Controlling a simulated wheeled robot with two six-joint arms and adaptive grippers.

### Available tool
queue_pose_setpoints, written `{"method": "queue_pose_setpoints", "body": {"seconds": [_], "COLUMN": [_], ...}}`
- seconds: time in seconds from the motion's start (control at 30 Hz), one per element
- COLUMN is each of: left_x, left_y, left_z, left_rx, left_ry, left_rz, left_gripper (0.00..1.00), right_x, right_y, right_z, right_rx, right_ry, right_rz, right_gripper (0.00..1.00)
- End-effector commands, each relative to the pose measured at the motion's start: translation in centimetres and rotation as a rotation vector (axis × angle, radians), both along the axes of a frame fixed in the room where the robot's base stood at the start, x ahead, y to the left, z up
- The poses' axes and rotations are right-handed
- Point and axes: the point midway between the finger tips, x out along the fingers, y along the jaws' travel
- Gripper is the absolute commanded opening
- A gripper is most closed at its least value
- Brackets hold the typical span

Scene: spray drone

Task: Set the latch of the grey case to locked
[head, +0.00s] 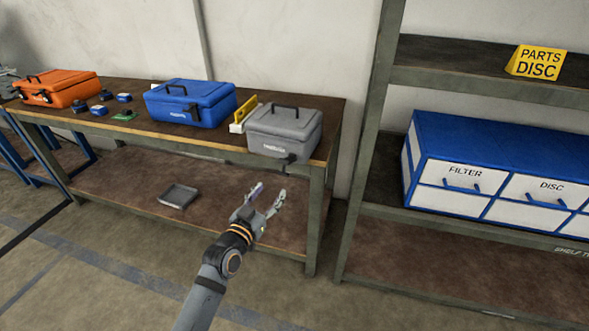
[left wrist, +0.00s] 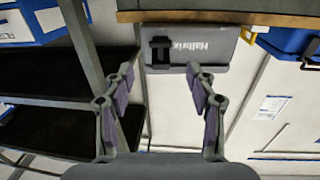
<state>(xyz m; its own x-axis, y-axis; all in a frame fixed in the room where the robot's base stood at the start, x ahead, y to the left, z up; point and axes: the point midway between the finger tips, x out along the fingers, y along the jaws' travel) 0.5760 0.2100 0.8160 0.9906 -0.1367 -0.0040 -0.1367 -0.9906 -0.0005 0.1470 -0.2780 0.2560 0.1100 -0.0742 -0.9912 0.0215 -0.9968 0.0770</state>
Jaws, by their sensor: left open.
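The grey case (head: 284,130) stands closed on the right end of the wooden workbench (head: 222,142), with its dark handle on top. Its dark latch (head: 290,158) sits low on the front face, near the right corner. The case shows upside down in the left wrist view (left wrist: 215,47), with the latch (left wrist: 161,50) beside the white lettering; whether it is locked I cannot tell. My left gripper (head: 268,191) is open and empty, in front of and below the case, apart from it. In the left wrist view the latch appears between the fingertips. My right gripper is not in view.
A blue case (head: 190,103) and an orange case (head: 57,88) stand farther left on the bench. A grey tray (head: 178,196) lies on its lower shelf. A shelf rack with a blue drawer cabinet (head: 490,150) stands at right. The floor in front is clear.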

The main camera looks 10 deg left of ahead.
Motion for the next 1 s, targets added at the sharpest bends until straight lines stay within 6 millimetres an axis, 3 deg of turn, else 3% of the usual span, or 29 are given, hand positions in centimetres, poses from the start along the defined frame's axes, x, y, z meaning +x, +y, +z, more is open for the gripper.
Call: {"method": "queue_pose_setpoints", "body": {"seconds": [0.17, 0.4, 0.53, 0.7, 0.93, 1.0], "left_x": [2.1, 7.2, 9.2, 10.3, 10.3, 10.3], "left_y": [-0.3, -1.0, -1.3, -1.4, -1.4, -1.4], "left_z": [0.0, 0.1, 0.0, 0.0, 0.1, 0.1], "left_rx": [-0.004, -0.003, -0.003, -0.001, -0.001, -0.001], "left_ry": [-0.005, -0.006, -0.005, -0.004, -0.004, -0.004], "left_rz": [0.001, 0.001, 0.001, 0.001, 0.001, 0.001], "left_gripper": [0.57, 0.57, 0.57, 0.57, 0.57, 0.48], "right_x": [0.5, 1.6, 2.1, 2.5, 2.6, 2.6], "right_y": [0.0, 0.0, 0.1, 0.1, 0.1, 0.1], "right_z": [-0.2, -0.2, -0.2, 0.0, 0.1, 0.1], "right_rx": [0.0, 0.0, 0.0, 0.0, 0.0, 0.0], "right_ry": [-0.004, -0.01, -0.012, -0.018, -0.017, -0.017], "right_rz": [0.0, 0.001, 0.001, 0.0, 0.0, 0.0], "right_gripper": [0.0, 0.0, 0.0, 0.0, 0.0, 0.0]}}
